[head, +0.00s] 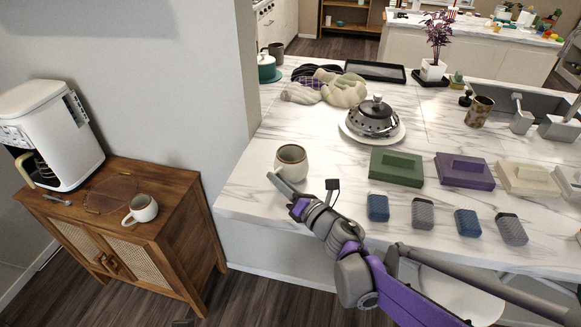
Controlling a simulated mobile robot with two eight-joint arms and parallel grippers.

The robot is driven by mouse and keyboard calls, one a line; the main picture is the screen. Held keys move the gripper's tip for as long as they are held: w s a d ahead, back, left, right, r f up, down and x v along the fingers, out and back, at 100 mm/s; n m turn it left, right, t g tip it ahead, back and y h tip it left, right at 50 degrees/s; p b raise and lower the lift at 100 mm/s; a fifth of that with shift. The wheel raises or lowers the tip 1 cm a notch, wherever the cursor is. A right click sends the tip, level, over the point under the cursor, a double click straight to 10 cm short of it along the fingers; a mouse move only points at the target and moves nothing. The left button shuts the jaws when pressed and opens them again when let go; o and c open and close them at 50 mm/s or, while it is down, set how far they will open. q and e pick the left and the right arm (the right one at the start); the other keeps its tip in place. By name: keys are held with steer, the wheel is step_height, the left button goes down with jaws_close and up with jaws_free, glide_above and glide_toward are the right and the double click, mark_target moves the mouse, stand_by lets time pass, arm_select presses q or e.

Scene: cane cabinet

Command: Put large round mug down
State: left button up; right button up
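A round cream mug with a brown inside (291,165) stands upright on the near left part of the white marble counter (245,190). My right gripper (303,181) is at the counter's near edge, just in front of this mug. Its two fingers are spread apart, one near the mug's lower left and one to its right. I cannot tell whether a finger touches the mug. A second cream mug (144,209) with its handle to the left stands on the wooden cane cabinet (165,225). My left gripper is not in view.
A white coffee machine (45,135) and a thin brown-rimmed mat (110,195) are on the cabinet.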

jaws_close()
stand_by(1.1)
